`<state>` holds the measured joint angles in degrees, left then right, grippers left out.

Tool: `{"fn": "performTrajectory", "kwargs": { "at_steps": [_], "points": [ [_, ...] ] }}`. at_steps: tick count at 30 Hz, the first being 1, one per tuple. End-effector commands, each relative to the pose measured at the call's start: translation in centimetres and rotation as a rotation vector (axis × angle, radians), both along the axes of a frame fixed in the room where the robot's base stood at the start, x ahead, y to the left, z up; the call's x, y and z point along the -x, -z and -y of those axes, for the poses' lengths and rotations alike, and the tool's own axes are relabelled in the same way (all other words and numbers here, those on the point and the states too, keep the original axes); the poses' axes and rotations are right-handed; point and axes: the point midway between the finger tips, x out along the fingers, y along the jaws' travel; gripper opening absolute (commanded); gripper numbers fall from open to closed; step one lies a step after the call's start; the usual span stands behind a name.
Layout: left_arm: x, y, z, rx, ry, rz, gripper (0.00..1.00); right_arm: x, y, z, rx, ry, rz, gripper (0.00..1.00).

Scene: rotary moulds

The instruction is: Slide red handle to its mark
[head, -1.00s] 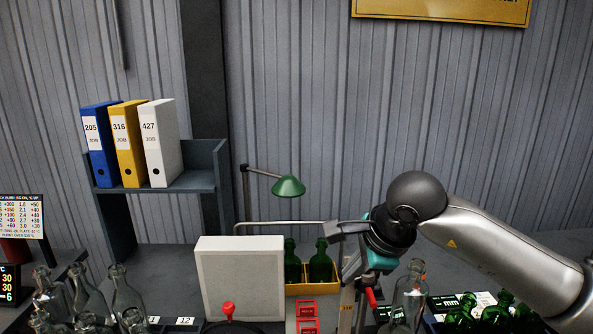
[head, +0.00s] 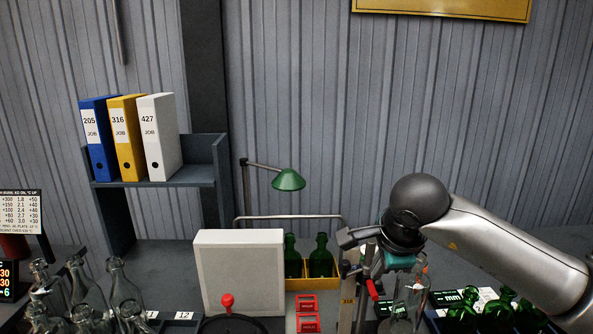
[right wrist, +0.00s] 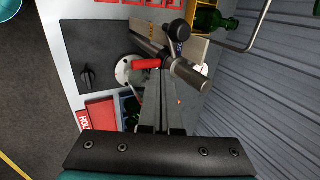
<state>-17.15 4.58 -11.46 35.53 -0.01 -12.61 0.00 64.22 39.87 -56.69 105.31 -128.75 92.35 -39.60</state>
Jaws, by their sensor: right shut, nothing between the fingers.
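The red handle (head: 373,289) is a short red bar beside the upright post at the right of the bench. In the right wrist view the red handle (right wrist: 146,64) sits by a round pale flange, just beyond my fingertips. My right gripper (head: 366,270) points down next to the post. Its fingers (right wrist: 160,88) are shut with nothing between them, close to the handle's end; I cannot tell whether they touch it. I cannot make out the mark. My left gripper is out of view.
A clear bottle (head: 410,297) stands right of the handle, with green bottles (head: 490,308) beyond it. A yellow crate (head: 297,268) and a pale box (head: 239,272) are to the left. A red-knobbed lever (head: 228,301) stands in front of the box.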

Motion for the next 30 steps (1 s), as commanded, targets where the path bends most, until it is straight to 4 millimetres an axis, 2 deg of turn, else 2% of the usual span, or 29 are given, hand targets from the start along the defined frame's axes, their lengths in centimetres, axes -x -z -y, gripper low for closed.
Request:
{"fn": "performTrajectory", "kwargs": {
  "at_steps": [30],
  "points": [
    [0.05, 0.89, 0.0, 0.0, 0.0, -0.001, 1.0, -0.01, 0.89, -0.02, -0.001, 0.0, 0.001, 0.0]
  ]
}}
